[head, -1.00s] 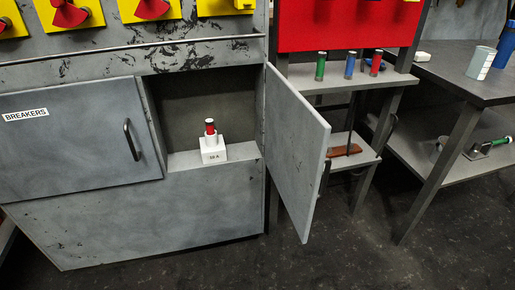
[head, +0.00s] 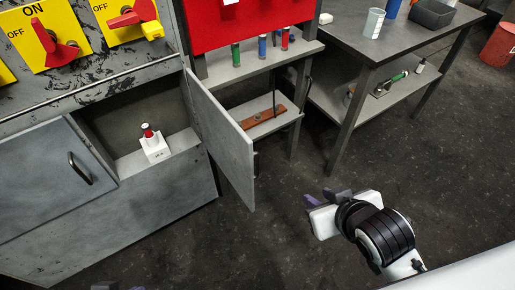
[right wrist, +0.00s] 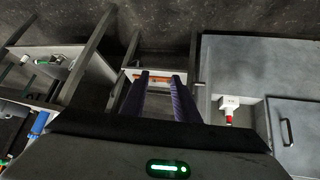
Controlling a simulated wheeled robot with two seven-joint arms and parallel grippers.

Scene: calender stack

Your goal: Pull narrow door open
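The narrow door (head: 222,135) is a grey panel standing swung open, at the right side of the open compartment (head: 120,110) in the grey cabinet. My right gripper (head: 328,196) is to the right of the door and apart from it, above the dark floor. In the right wrist view its two purple fingers (right wrist: 161,78) are spread with nothing between them. Only small dark tips, apparently of my left gripper (head: 121,287), show at the bottom edge of the head view. Their state is unclear.
A white block with a red-topped fuse (head: 154,147) stands in the compartment. The closed breakers door (head: 45,180) with a dark handle is to its left. Behind the narrow door are a shelf stand (head: 268,122) and a grey workbench (head: 375,45). The floor around my right gripper is clear.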

